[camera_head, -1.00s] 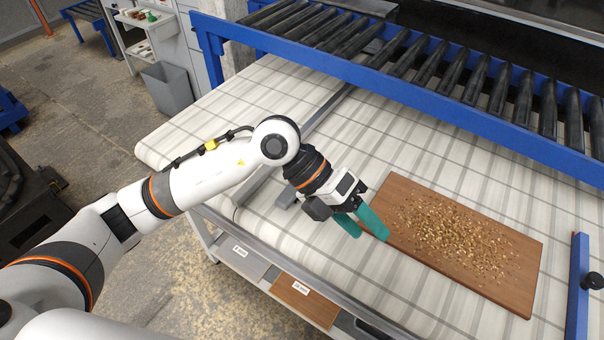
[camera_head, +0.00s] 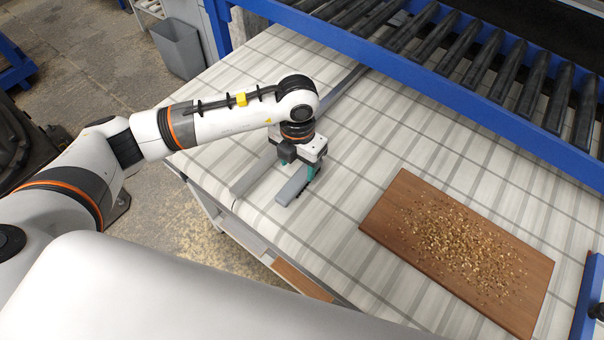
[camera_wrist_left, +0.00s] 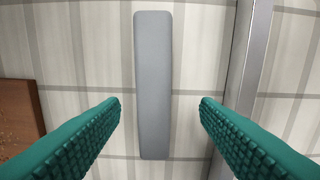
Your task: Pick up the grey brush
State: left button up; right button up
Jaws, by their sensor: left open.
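The grey brush (camera_head: 293,187) lies on the checked table near its front edge, below my left gripper (camera_head: 298,171). In the left wrist view the grey brush (camera_wrist_left: 152,85) is a long, plain grey bar seen from above. My left gripper (camera_wrist_left: 160,108) is open there, its two green ribbed fingers to either side of the bar with a gap on each side. Neither finger appears to touch it. In the head view the gripper points down and partly hides the far end of the brush. My right gripper is not in view.
A brown board (camera_head: 458,250) covered with small golden bits lies to the right. A metal rail (camera_head: 340,98) runs across the table just left of and behind the brush. A blue roller conveyor (camera_head: 400,55) spans the back. Bare checked cloth (camera_head: 375,155) lies between brush and board.

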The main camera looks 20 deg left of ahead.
aim_at(301, 176)
pick_arm(q)
jog(key=f, duration=0.1)
jog(key=f+p, duration=0.2)
jog(key=shift+s+d+f, duration=0.15)
jog(key=shift+d+f, duration=0.05)
jog(key=shift+d, duration=0.1)
jog(key=shift+f, duration=0.65)
jog(key=c, duration=1.1)
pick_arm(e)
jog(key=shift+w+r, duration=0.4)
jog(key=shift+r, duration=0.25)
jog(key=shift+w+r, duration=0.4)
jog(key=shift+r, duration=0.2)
